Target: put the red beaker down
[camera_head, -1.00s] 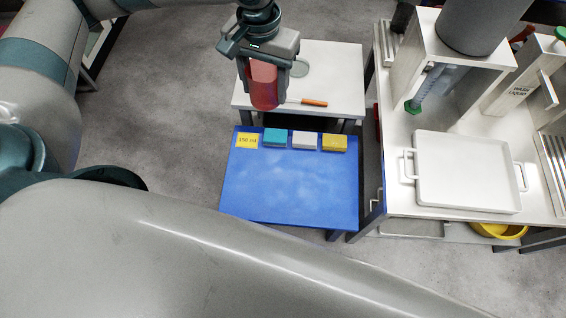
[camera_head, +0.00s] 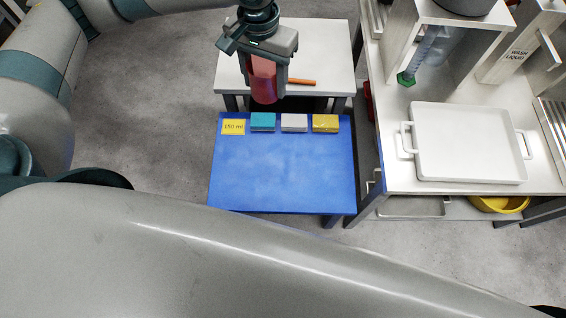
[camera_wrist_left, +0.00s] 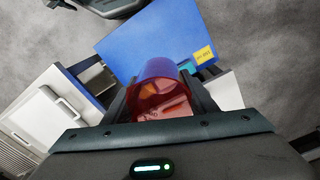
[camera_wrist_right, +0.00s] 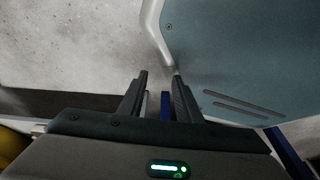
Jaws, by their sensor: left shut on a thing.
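The red beaker (camera_head: 263,88) is a translucent red cylinder, held upright in the head view. My left gripper (camera_head: 265,80) is shut around it, and it hangs in front of the white table's front edge, near the back edge of the blue table (camera_head: 280,175). In the left wrist view the red beaker (camera_wrist_left: 160,85) sits between the two fingers, its open rim showing. My right gripper (camera_wrist_right: 160,75) shows only in its own wrist view; its fingers are apart with nothing held between them.
A yellow "150 ml" label (camera_head: 233,127) and teal (camera_head: 263,122), white (camera_head: 294,123) and yellow (camera_head: 325,123) blocks line the blue table's back edge; its front is clear. A white table (camera_head: 330,60) stands behind. A bench with a white tray (camera_head: 468,142) is at right.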

